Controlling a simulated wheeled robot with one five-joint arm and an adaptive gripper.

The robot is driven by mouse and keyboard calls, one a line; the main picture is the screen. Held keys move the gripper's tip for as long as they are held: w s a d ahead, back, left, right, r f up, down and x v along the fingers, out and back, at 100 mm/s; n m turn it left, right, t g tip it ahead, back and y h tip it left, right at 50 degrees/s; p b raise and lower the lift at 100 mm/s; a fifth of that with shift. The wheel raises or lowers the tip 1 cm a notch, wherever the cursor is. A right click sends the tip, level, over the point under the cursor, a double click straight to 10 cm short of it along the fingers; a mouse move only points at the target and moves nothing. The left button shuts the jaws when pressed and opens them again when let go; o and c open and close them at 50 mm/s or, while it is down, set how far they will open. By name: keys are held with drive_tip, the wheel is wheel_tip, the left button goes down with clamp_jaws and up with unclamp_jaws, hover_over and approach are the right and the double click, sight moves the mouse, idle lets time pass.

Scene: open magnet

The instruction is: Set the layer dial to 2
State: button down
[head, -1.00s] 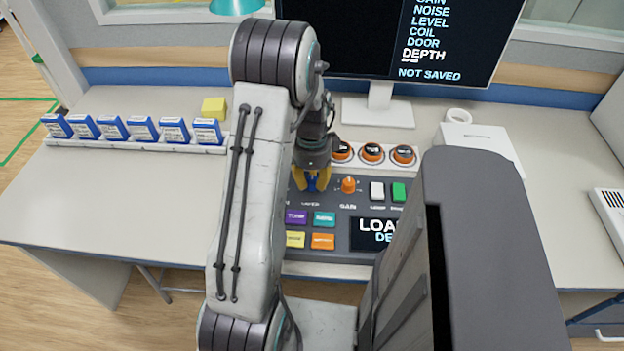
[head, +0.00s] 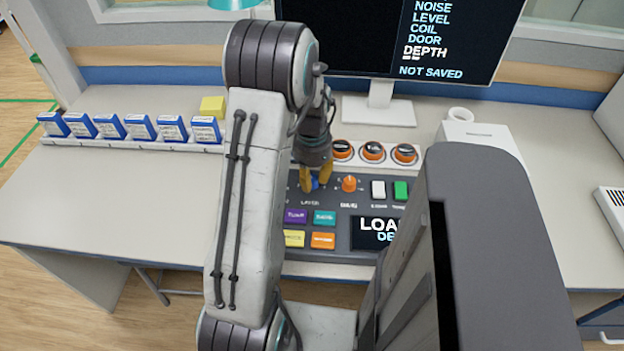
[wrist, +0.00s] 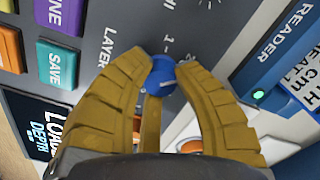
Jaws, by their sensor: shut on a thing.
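The layer dial is a small blue knob (wrist: 162,76) on the dark grey control panel (head: 343,228). The word LAYER and a 1 mark are printed beside it in the wrist view. My gripper (head: 316,181) has its yellow fingers closed around the knob, and the wrist view shows the fingertips (wrist: 162,73) on both of its sides. The fingers and wrist hide most of the scale, so I cannot tell which number the knob points to. In the head view only a bit of blue shows between the fingers.
Coloured buttons lie in front. A reader (wrist: 262,85) is close by in the wrist view. The monitor (head: 455,45) stands behind.

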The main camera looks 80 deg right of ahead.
sight(312, 178)
drive_tip(key=shift+f+n, duration=0.1)
drive_tip(key=shift+n, duration=0.8)
drive_tip(key=c, duration=0.9)
unclamp_jaws()
wheel_tip(312, 178, up, 12)
drive_tip(key=shift+r, duration=0.1)
drive_tip(key=shift+n, duration=0.3)
